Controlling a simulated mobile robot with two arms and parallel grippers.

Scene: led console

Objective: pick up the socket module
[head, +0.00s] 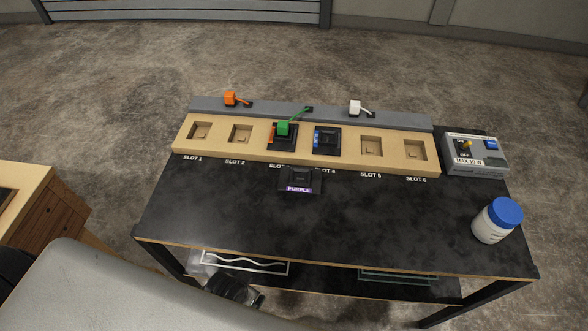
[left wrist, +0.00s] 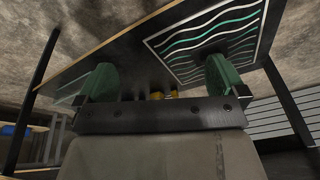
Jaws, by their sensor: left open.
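A dark socket module with a purple label reading PURPLE (head: 300,181) lies on the black table in front of the console, below slots 3 and 4. Nothing holds it. Two similar modules sit in the console: one with an orange edge in slot 3 (head: 281,141), with a green plug (head: 284,128) on it, and one with a blue edge in slot 4 (head: 327,140). My left gripper shows in the left wrist view (left wrist: 163,76), its two green fingers wide apart and empty. In the head view my left arm is at lower left, below the table's front edge, away from the module. My right gripper is not seen.
The wooden console (head: 220,153) spans the table's back; slots 1, 2, 5 and 6 are empty. Orange (head: 231,99) and white (head: 355,106) plugs stand behind. A switch box (head: 478,160) and blue-capped jar (head: 494,222) are at right. The table front (head: 370,220) is clear.

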